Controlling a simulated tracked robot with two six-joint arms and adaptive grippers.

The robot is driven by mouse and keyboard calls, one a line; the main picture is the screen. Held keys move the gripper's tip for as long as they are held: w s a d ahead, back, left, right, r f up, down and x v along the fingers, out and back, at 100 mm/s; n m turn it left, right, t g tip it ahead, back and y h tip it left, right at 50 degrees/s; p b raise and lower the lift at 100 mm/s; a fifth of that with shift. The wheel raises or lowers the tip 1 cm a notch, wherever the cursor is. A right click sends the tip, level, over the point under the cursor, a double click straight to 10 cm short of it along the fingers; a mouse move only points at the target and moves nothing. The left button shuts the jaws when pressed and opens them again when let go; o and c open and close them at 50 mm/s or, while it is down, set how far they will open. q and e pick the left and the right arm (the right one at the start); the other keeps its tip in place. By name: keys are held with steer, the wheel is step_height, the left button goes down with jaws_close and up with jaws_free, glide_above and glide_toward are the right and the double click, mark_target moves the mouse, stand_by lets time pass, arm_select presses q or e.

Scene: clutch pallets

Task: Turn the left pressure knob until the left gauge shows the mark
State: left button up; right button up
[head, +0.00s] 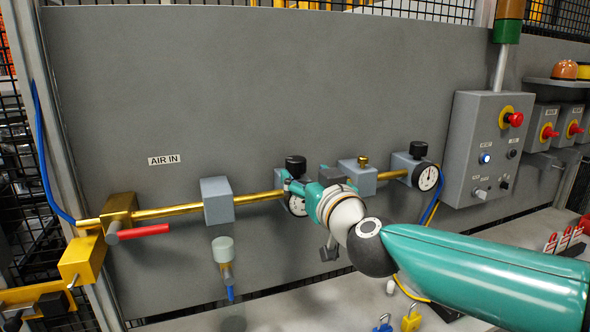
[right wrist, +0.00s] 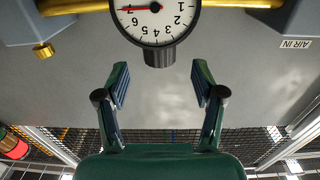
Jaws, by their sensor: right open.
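The left pressure knob (head: 296,163) is a black round cap above the left gauge (head: 298,206), a white dial partly hidden by my right gripper. In the right wrist view, upside down, the left gauge (right wrist: 157,22) shows numbers and a red line lying close to the 7. Its upper part in that picture is cut off; I cannot make out a separate mark. The knob (right wrist: 158,56) sits just beyond and between my right fingertips. My right gripper (right wrist: 160,78) is open, with a gap on both sides of the knob. My left gripper is out of view.
A brass pipe (head: 258,197) runs along the grey panel (head: 230,90). A second gauge (head: 427,177) with its black knob (head: 419,149) stands to the right. A grey control box (head: 484,145) with a red button is farther right. A red-handled valve (head: 143,231) is at left.

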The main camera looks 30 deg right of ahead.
mark_target(300, 168)
steer(key=x, duration=0.6)
steer(key=shift+w+d, duration=0.15)
steer(key=shift+w, duration=0.25)
